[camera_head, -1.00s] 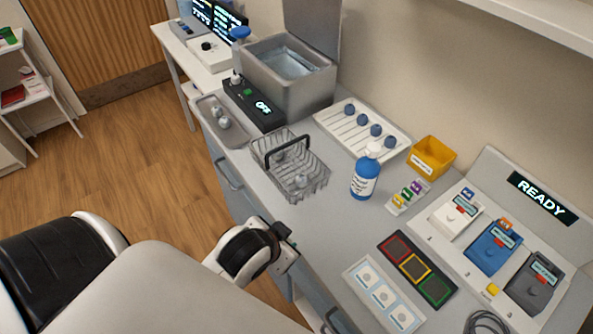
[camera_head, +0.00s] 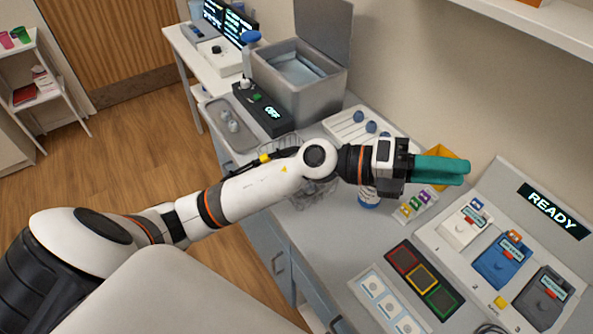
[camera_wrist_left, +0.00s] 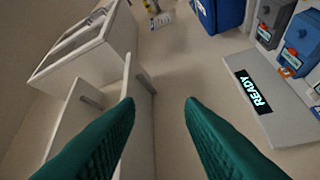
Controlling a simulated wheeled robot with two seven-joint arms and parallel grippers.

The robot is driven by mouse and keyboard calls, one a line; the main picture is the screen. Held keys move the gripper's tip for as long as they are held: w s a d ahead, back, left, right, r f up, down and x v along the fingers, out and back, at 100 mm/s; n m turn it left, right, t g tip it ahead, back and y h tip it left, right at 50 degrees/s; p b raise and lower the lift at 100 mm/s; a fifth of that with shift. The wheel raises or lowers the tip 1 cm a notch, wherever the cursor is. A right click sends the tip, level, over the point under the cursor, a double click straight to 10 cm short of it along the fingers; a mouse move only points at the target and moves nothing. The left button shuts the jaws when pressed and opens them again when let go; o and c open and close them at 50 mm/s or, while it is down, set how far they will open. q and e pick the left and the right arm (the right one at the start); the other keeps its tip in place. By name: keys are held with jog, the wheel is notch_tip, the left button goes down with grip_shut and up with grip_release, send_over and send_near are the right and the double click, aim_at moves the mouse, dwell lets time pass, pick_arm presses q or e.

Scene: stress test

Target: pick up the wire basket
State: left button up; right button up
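The wire basket (camera_head: 311,193) stands on the grey counter in the head view. My left arm crosses in front of it and hides most of it; bits of its wire show above and below the arm. My left gripper (camera_head: 465,170), with teal fingers, is to the right of the basket, in the air over the counter near the back wall. In the left wrist view my left gripper (camera_wrist_left: 160,104) is open, with nothing between its fingers. The basket does not show in the left wrist view. My right gripper is not in view.
A metal bath (camera_head: 300,85) with a raised lid and a grey tray (camera_head: 213,112) are behind the basket. A blue-labelled bottle (camera_head: 368,197) and a yellow bin (camera_head: 443,153) are partly hidden by my arm. The READY panel (camera_head: 550,208) stands at right.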

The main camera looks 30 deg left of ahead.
pick_arm(q)
jog(key=w+a+f+m+g+y, duration=0.3)
jog(key=a+f+m+g+y, duration=0.3)
jog(key=f+y, duration=0.45)
jog(key=w+a+n+t+y, duration=0.1)
jog(key=w+a+n+y, duration=0.15)
jog(key=a+y, duration=1.45)
jog(key=a+f+h+p, duration=0.1)
jog(key=a+f+h, duration=0.1)
jog(key=f, duration=0.1)
jog(key=w+a+f+h+p, duration=0.1)
jog(key=a+f+h, duration=0.1)
jog(key=a+f, duration=0.1)
jog(key=a+f+h+p, duration=0.2)
jog(key=a+f, duration=0.1)
jog(key=f, duration=0.1)
jog(key=shift+w+a+m, duration=0.1)
jog(key=shift+w+m, duration=0.1)
jog(key=shift+m, duration=0.05)
jog(key=shift+f, duration=0.35)
grip_shut()
